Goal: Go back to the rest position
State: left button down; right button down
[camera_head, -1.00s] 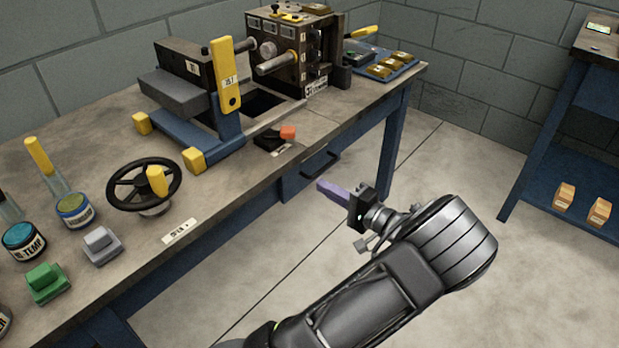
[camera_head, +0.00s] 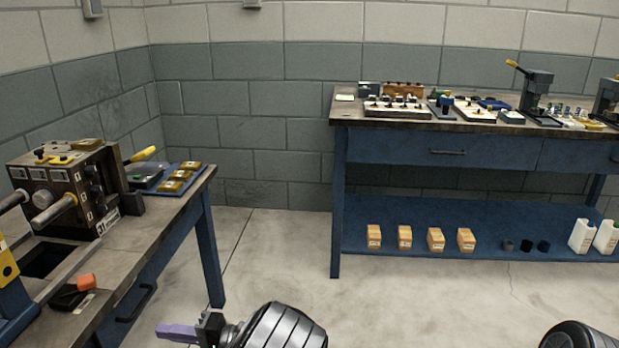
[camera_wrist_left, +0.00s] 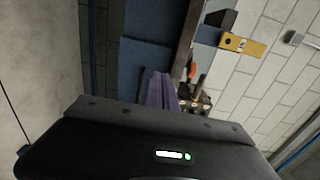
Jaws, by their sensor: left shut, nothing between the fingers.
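My left gripper (camera_head: 178,333) shows at the bottom of the head view, with its purple fingers pointing left. It is shut and empty, in free air over the floor, apart from the left workbench. In the left wrist view its purple fingers (camera_wrist_left: 161,90) are together with nothing between them. A part of my other arm (camera_head: 578,338) shows at the bottom right edge of the head view; its gripper is out of view.
The left workbench (camera_head: 135,235) holds a mould machine (camera_head: 70,190) and a black item with an orange end (camera_head: 75,291). A long blue bench (camera_head: 400,148) stands along the back wall, with boxes (camera_head: 404,237) on its lower shelf. The floor (camera_head: 290,265) between is clear.

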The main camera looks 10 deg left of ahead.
pick_arm(q)
jog(key=s+d+f+m+g+h, duration=0.15)
jog(key=s+f+h, duration=0.35)
jog(key=f, duration=0.5)
jog(key=s+d+f+g+h, duration=0.1)
jog(key=s+f+g+h, duration=0.1)
jog(key=s+f, duration=0.6)
jog(key=s+d+f+h, duration=0.6)
jog(key=s+d+f, duration=0.15)
jog(key=f, duration=0.25)
jog(key=s+d+f+h, duration=0.2)
jog(key=d+h, duration=0.1)
jog(key=d, duration=0.3)
jog(key=s+d+f+h, duration=0.1)
jog(key=s+d+h, duration=0.1)
jog(key=d, duration=0.3)
jog(key=w+d+r+n+t+h, duration=0.25)
jog(key=d+t+h, duration=0.2)
jog(key=d, duration=0.55)
notch_tip(320, 180, up, 20)
jog(key=p, duration=2)
jog(key=shift+a+n, duration=0.15)
jog(key=shift+n, duration=0.15)
jog(key=shift+w+y, duration=0.1)
jog(key=shift+y, duration=0.15)
